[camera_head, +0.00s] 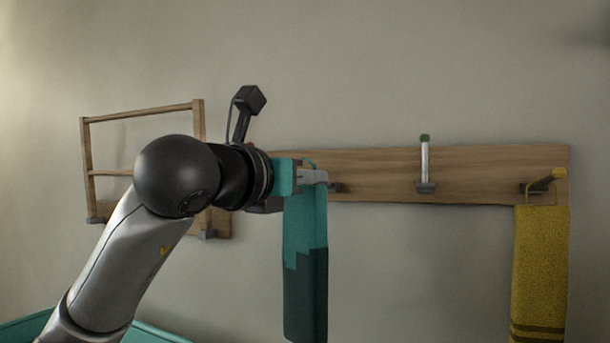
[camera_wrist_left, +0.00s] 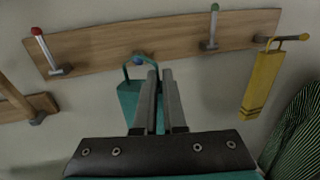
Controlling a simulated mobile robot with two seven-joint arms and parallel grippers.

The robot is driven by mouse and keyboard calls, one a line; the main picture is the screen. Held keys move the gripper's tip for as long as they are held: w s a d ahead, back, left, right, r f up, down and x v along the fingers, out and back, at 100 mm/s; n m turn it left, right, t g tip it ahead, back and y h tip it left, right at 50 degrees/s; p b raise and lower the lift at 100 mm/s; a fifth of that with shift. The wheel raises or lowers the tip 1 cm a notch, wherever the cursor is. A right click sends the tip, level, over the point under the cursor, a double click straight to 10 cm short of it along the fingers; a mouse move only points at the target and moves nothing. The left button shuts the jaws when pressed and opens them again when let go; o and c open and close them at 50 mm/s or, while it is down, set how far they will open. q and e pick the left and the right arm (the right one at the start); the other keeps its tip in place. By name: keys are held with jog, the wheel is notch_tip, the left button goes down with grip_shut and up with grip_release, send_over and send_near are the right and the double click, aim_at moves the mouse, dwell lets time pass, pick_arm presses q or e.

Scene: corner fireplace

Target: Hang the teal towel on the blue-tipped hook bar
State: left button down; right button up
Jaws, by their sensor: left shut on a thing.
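The teal towel (camera_head: 305,235) hangs from my left gripper (camera_head: 318,178), with a dark teal lower part. The gripper is shut on the towel's top, at its loop, in front of the wooden board. In the left wrist view, the fingers (camera_wrist_left: 160,78) are together and the towel (camera_wrist_left: 128,98) hangs behind them. The blue tip (camera_wrist_left: 139,60) of the hook bar shows inside the outline of the towel's loop. I cannot tell whether the loop is around the bar or only in front of it. In the head view the gripper and towel hide the blue tip.
The wooden board (camera_head: 385,175) also bears a green-tipped upright bar (camera_head: 425,160) and a yellow-tipped bar (camera_head: 545,181) holding a yellow towel (camera_head: 540,270). A red-tipped bar (camera_wrist_left: 40,45) stands at the left. A wooden rack (camera_head: 140,108) is on the wall left.

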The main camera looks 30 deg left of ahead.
pick_arm(q)
jog(key=shift+w+a+p, duration=0.2)
jog(key=shift+w+a, duration=0.05)
jog(key=shift+w, duration=0.65)
jog(key=shift+w+a+p, duration=0.2)
jog(key=shift+w, duration=0.7)
jog(key=shift+w+a+f+p, duration=0.15)
jog(key=shift+w+a+f, duration=0.05)
jog(key=shift+w, duration=0.6)
jog(key=shift+w+a+f+p, duration=0.15)
jog(key=shift+w, duration=0.65)
jog(key=shift+w+a+f+p, duration=0.15)
jog(key=shift+w+a+f, duration=0.05)
jog(key=shift+w, duration=0.6)
jog(key=w, duration=0.1)
jog(key=w+f, duration=0.1)
jog(key=w+b, duration=0.1)
jog(key=shift+a+f, duration=0.3)
jog(key=shift+a, duration=0.1)
